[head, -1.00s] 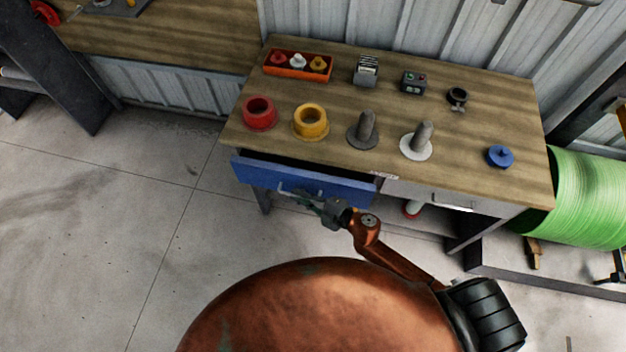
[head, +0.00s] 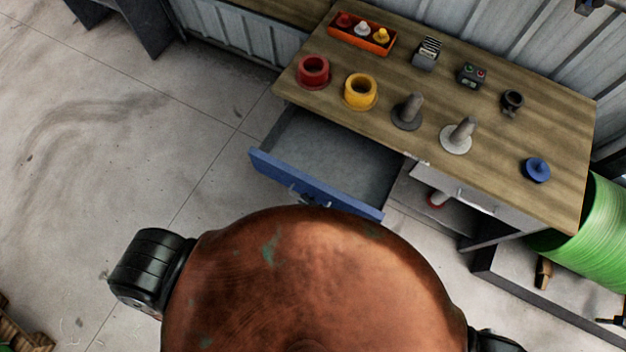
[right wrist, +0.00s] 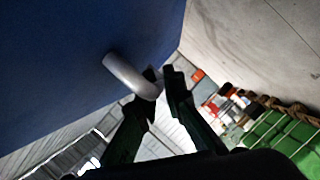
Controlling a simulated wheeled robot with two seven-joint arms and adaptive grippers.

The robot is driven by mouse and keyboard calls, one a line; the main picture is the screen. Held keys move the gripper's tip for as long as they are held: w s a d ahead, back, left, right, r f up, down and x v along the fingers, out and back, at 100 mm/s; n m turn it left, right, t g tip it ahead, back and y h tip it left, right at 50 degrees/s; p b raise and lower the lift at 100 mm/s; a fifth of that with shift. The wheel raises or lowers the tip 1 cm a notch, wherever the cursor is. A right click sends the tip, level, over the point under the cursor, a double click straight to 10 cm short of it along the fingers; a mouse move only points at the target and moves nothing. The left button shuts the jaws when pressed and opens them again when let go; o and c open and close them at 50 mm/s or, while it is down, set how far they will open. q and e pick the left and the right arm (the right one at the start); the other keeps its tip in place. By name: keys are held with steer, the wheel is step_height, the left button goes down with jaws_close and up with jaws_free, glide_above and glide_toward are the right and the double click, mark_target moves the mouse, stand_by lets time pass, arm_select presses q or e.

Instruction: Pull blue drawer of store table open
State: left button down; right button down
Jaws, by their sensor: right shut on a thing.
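The blue drawer (head: 282,173) of the store table (head: 500,155) stands well out from under the tabletop in the head view. Its grey inside shows and looks empty. My right gripper (right wrist: 161,84) is shut on the drawer's silver bar handle (right wrist: 128,73), with its dark fingers at the handle's end in the right wrist view. The blue drawer front (right wrist: 70,50) fills the upper left there. In the head view my body hides most of the right gripper and arm. My left gripper is not in view.
The tabletop holds a red ring (head: 313,72), a yellow ring (head: 360,91), two spindles, a blue knob-like part (head: 536,170) and an orange tray (head: 334,31). A green roll (head: 590,230) stands right; floor at left is clear.

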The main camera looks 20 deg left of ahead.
steer(key=c, duration=2.3)
jaws_free()
steer(key=shift+s+d, duration=0.1)
steer(key=shift+d, duration=0.05)
steer(key=v, duration=1.1)
steer(key=shift+s+d+r, duration=0.15)
steer(key=shift+d+r, duration=0.05)
steer(key=shift+d, duration=0.1)
